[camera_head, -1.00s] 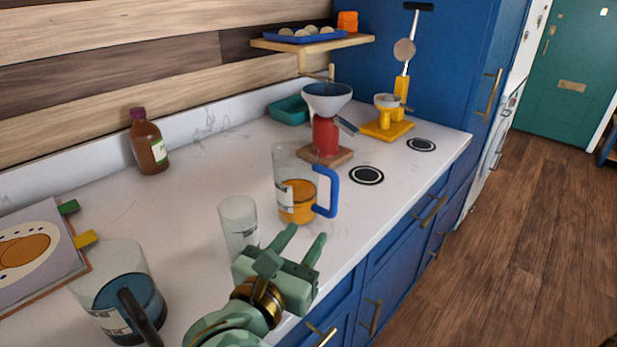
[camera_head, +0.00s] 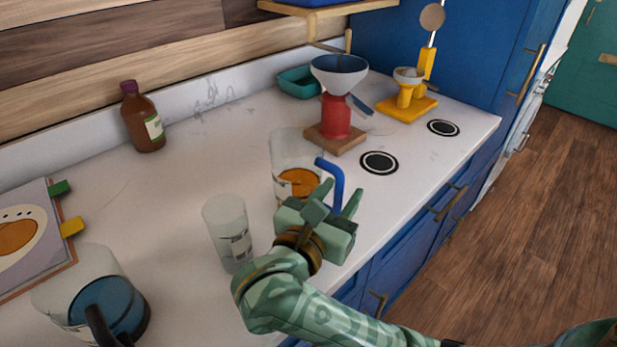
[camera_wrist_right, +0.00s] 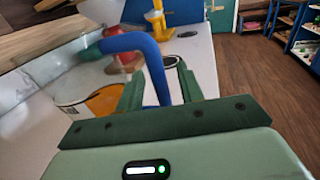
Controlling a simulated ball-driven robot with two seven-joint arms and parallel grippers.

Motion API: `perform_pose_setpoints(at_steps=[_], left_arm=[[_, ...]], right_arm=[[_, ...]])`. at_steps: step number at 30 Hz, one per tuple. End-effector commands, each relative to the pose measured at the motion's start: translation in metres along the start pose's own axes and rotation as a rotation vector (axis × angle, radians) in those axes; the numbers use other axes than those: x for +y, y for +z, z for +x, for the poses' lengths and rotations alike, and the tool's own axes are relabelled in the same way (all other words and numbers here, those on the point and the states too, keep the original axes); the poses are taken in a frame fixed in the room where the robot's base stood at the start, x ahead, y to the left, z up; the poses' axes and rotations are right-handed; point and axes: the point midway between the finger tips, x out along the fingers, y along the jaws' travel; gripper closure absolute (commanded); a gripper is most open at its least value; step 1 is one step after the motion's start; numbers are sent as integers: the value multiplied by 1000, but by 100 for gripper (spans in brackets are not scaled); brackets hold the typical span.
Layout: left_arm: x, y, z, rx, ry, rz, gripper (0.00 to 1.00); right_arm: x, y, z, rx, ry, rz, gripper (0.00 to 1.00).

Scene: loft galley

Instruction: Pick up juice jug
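The juice jug (camera_head: 297,183) is a clear jug with orange juice low inside and a blue handle (camera_head: 336,176) on its right. It stands upright on the white counter. My right gripper (camera_head: 341,194) is at the handle and partly hides the jug's lower right side. In the right wrist view the blue handle (camera_wrist_right: 152,70) passes between the two spread fingers of the gripper (camera_wrist_right: 160,88), and the juice (camera_wrist_right: 104,101) shows left of them. I cannot tell whether a finger touches the handle. My left gripper is not in view.
A clear tumbler (camera_head: 228,232) stands close left of my right wrist. A blue-filled jug (camera_head: 112,305) is at the lower left. A red grinder with a funnel (camera_head: 336,118) stands on a wooden base behind the juice jug. A brown bottle (camera_head: 142,120) is by the wall.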

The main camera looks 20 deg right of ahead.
Motion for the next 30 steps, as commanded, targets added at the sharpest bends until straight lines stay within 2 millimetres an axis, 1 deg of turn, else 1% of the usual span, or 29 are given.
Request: perform_pose_setpoints(at_steps=[1, 4, 5, 16, 20, 26, 30], left_arm=[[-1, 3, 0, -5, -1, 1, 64], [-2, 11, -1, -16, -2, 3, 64], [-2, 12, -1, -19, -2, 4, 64], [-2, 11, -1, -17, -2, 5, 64], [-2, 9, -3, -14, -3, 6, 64], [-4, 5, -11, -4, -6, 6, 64], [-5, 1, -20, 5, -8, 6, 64]], right_arm=[[0, 0, 0, 0, 0, 0, 71], [0, 0, 0, 0, 0, 0, 99], [0, 0, 0, 0, 0, 0, 100], [0, 0, 0, 0, -1, 1, 100], [0, 4, 0, 1, -1, 1, 100], [2, 18, -2, -1, -4, 4, 100], [4, 34, -4, -2, -9, 7, 100]])
